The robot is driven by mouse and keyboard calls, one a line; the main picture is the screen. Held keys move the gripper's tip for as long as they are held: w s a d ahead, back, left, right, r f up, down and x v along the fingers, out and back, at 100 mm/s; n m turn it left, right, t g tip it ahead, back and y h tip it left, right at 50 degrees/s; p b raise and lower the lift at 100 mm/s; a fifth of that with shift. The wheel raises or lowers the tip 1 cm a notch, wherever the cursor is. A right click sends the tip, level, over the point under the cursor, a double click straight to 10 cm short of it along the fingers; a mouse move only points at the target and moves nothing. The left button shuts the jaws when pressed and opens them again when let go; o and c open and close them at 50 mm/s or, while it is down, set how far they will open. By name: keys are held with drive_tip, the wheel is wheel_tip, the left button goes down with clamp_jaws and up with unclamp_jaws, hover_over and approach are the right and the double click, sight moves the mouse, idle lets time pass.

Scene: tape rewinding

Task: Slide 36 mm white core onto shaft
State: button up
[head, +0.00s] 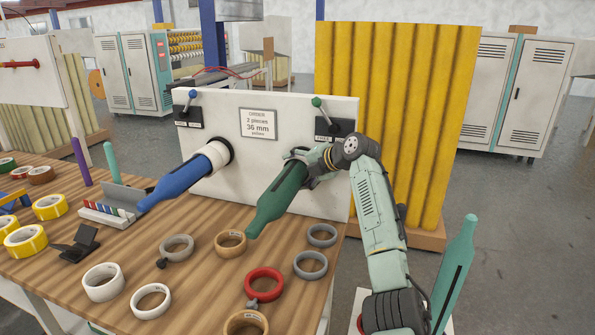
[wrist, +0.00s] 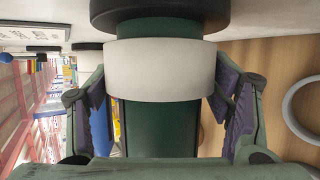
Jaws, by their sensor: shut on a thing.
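In the wrist view, the white core (wrist: 160,70) is around the green shaft (wrist: 160,130), close to the black flange (wrist: 160,10) at its base. A narrow band of green shows between core and flange. My gripper (wrist: 162,88) has a purple-padded finger on each side of the core and is shut on it. In the head view, my gripper (head: 305,165) is at the panel end of the green shaft (head: 278,200) and hides the core there. The blue shaft (head: 182,183) to the left carries a white core (head: 214,154) near its black flange.
The white panel (head: 265,168) stands behind the shafts, with an order sign (head: 258,123) reading 36 mm. Tape rolls, including a red one (head: 264,283) and a tan one (head: 230,243), lie on the wooden table (head: 205,275) below. A teal pointed post (head: 455,270) stands at right.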

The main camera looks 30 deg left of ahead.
drive_tip(key=shift+w+a, duration=0.15)
drive_tip(key=shift+w, duration=0.35)
drive_tip(key=shift+f, duration=0.1)
idle(0.3)
drive_tip(key=o, duration=1.2)
drive_tip(key=v, duration=1.2)
